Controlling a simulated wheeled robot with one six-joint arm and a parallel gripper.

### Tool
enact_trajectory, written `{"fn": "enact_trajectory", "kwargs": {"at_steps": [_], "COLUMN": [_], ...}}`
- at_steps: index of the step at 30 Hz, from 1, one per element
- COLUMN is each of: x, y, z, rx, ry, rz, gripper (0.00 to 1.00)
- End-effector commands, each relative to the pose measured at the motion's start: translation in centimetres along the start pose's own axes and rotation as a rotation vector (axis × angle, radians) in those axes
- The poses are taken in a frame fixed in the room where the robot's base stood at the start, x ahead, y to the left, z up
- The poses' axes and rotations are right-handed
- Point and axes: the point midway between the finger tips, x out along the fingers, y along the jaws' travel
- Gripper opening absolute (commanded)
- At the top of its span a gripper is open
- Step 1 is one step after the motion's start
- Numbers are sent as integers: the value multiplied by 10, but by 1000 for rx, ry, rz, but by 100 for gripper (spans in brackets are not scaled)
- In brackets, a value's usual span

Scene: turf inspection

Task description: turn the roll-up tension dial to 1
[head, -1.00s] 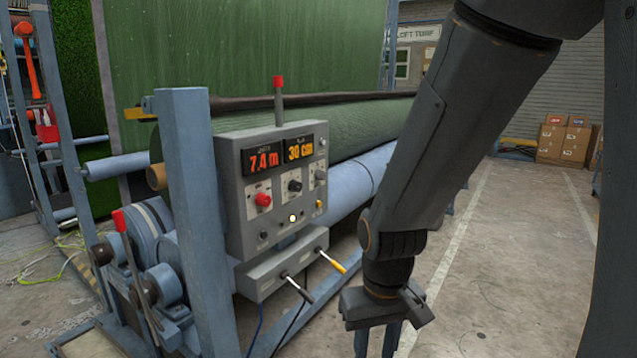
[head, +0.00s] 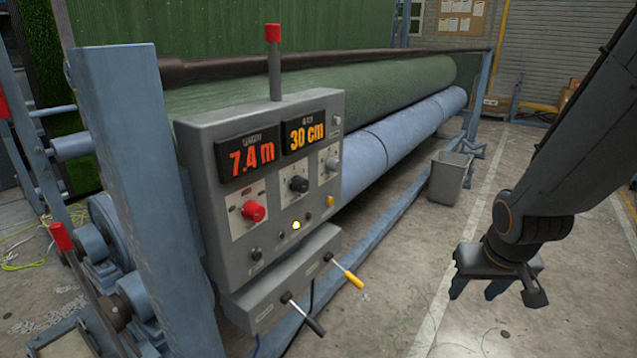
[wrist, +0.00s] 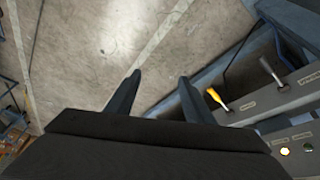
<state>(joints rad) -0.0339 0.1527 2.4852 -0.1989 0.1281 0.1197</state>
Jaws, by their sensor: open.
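A grey control panel (head: 270,185) stands at centre-left in the head view. On its face are a red knob (head: 253,211), a black knob (head: 298,184) with a pointer mark and a smaller grey knob (head: 331,163). Their labels are too small to read, so I cannot tell which is the roll-up tension dial or what it is set to. My gripper (head: 477,287) is open, empty and pointing down, well to the right of the panel and lower than the knobs. In the wrist view its two fingers (wrist: 159,88) are apart over bare floor.
Two displays (head: 268,145) read 7.4 m and 30 cm. A yellow-handled lever (head: 348,275) and a black-handled lever (head: 305,315) stick out below the panel. Turf roll (head: 320,95) and blue roller (head: 400,130) lie behind. A grey bin (head: 450,178) stands beyond; floor around my gripper is clear.

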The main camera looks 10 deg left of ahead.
Motion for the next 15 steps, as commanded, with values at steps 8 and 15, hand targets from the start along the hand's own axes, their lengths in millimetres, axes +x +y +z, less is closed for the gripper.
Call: {"fn": "enact_trajectory", "kwargs": {"at_steps": [8, 15], "x": [17, -20], "y": [-88, -206], "z": [-149, -193], "rx": [-170, -269], "ry": [501, 788], "rz": [-243, -691], "gripper": [48, 48]}}
